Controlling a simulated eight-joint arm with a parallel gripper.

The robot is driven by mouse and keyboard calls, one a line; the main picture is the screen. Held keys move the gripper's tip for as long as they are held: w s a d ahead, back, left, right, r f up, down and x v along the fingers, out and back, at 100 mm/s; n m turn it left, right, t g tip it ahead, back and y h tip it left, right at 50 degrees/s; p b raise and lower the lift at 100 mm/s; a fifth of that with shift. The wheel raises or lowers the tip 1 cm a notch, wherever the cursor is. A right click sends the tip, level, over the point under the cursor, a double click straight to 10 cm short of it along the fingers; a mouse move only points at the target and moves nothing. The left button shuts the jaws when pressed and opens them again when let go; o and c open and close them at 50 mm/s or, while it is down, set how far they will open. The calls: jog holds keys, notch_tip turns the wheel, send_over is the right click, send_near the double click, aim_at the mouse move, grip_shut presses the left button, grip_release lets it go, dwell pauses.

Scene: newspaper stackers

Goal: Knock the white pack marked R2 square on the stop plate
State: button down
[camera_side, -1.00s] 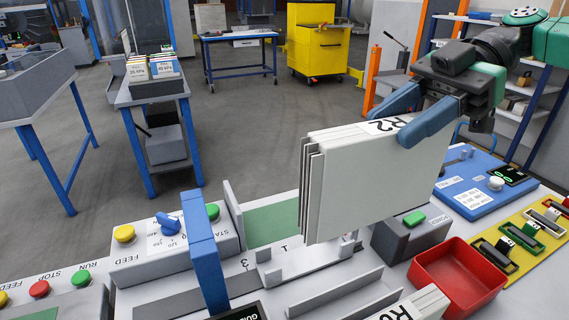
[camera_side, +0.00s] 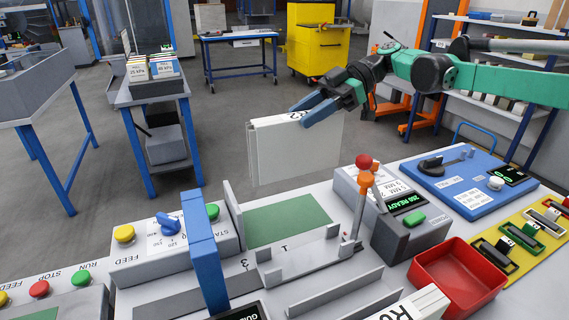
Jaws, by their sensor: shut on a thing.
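The white pack marked R2 (camera_side: 298,155) is a thick sheaf of white sheets standing upright on edge. It hangs in the air past the far edge of the bench, behind the green pad (camera_side: 290,222). My gripper (camera_side: 312,108) is shut on its top edge, at the label, which the fingers partly cover. An upright grey plate (camera_side: 233,214), seemingly the stop plate, stands at the left end of the green pad. The pack is apart from this plate and from the pad.
Grey rails (camera_side: 310,258) lie in front. A red tray (camera_side: 457,278) and another white pack (camera_side: 425,303) are at front right. The green pad is bare.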

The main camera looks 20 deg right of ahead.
jog(key=w+f, duration=0.3)
jog(key=f, duration=1)
jog(key=shift+w+a, duration=0.15)
jog(key=shift+w, duration=0.15)
jog(key=shift+a+r, duration=0.1)
jog(key=shift+a, duration=1.55)
dwell(0.8)
jog(key=shift+d, duration=0.1)
jog(key=shift+d, duration=1.7)
jog(key=shift+r, duration=0.1)
jog(key=shift+r, duration=2.9)
